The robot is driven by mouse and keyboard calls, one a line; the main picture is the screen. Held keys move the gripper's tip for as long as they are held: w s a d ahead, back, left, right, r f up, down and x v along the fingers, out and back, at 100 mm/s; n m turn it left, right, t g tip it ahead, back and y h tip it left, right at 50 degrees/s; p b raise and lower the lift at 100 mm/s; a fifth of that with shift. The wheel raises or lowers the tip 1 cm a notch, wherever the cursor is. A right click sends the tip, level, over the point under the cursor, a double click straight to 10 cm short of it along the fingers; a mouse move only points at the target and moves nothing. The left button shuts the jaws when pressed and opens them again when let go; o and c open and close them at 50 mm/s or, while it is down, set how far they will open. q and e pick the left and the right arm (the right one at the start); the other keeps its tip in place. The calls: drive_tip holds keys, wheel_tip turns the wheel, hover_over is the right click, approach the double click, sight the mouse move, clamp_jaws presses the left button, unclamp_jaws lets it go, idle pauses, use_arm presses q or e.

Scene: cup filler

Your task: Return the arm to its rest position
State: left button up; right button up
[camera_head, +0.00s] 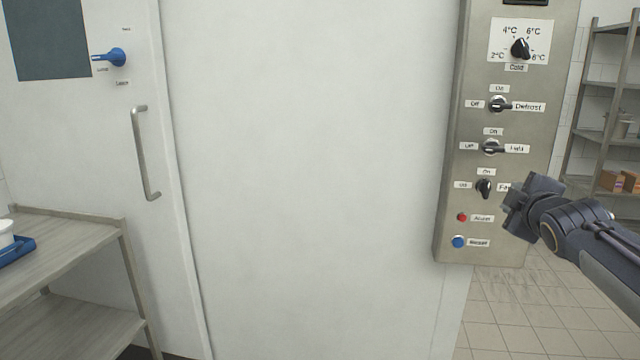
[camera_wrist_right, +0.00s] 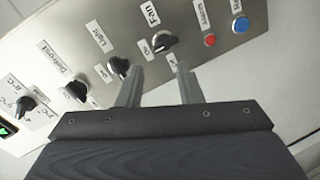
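My right gripper (camera_head: 510,205) is in front of the steel control panel (camera_head: 452,225), at the height of the Fan knob (camera_head: 484,188). In the right wrist view its two fingers (camera_wrist_right: 160,67) are spread with nothing between them. The black Fan knob (camera_wrist_right: 164,43) shows just beyond the gap between the fingertips and looks clear of them. The Light knob (camera_wrist_right: 118,67) is close beside the left finger in that view; I cannot tell if they touch. My left arm and gripper are out of view.
The panel also carries a Defrost knob (camera_head: 499,104), a Cold dial (camera_head: 520,48), a red Alarm button (camera_head: 462,217) and a blue Reset button (camera_head: 458,242). A steel shelf (camera_head: 590,100) stands at the right. A table (camera_head: 75,235) with a blue tray (camera_head: 18,250) is at the left.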

drive_tip(key=s+a+f+m+g+y, duration=0.35)
drive_tip(key=s+a+f, duration=0.45)
drive_tip(key=s, duration=0.4)
drive_tip(key=s+a+f+m+g+y, duration=0.25)
drive_tip(key=s+a+f+m, duration=0.3)
drive_tip(key=s+f, duration=0.5)
drive_tip(key=s+a+f+m+g+y, duration=0.2)
drive_tip(key=s+a+f+m+g, duration=0.2)
drive_tip(key=s+a+f, duration=0.65)
drive_tip(key=s+d+r+p, duration=0.1)
drive_tip(key=r+p, duration=0.6)
drive_tip(key=r, duration=0.1)
drive_tip(key=d+r+p, duration=0.2)
drive_tip(key=r+p, duration=0.4)
drive_tip(key=r, duration=0.2)
drive_tip(key=shift+s+d+p, duration=0.25)
drive_tip(key=shift+s+p, duration=0.1)
drive_tip(key=shift+s, duration=0.05)
